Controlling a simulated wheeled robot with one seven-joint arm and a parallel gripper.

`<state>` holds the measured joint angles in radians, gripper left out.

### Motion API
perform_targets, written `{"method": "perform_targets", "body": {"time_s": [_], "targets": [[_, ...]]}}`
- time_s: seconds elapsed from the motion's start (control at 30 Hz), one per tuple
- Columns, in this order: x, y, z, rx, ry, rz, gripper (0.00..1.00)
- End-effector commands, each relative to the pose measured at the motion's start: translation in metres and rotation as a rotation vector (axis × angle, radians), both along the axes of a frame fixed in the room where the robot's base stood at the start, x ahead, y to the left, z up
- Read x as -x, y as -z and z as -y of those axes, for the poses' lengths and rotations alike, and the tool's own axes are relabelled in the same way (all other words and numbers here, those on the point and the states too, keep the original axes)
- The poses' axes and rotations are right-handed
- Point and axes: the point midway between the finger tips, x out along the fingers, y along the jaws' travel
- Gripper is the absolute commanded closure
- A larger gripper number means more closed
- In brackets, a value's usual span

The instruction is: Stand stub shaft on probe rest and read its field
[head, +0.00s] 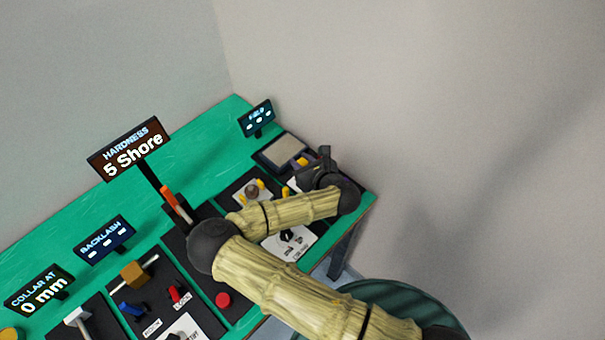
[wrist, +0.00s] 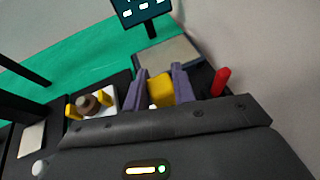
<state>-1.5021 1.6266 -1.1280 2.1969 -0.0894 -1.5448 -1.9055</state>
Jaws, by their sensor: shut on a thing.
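My gripper (wrist: 163,88) is shut on a yellow block-like piece (wrist: 160,91), held between its two purple fingers. I cannot tell for certain whether this piece is the stub shaft. In the head view my gripper (head: 312,162) is at the near right side of a dark tray with a pale beige top (head: 284,149), probably the probe rest. That pale top also shows beyond the fingers in the wrist view (wrist: 186,50). The field display (head: 257,118) stands behind it and shows only dashes. Whether the held piece touches anything below is hidden.
A brown-grey round part (wrist: 88,106) sits between yellow pieces on a white plate left of my gripper. A red upright piece (wrist: 220,81) stands close on its right. The hardness display (head: 129,150) reads 5 Shore. Grey walls are close behind the green bench (head: 190,152).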

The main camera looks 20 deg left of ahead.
Motion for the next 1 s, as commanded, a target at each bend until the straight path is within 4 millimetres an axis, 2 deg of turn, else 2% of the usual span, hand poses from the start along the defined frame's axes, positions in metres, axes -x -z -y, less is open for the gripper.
{"method": "perform_targets", "body": {"time_s": [0.13, 0.47, 0.77, 1.0], "targets": [[-0.001, 0.019, 0.001, 0.001, 0.003, 0.001, 0.98], [-0.001, 0.023, 0.001, 0.0, 0.004, 0.0, 0.98], [-0.001, 0.057, 0.002, 0.0, 0.004, 0.0, 0.98], [-0.001, 0.059, 0.002, -0.001, 0.005, 0.001, 0.98]]}}
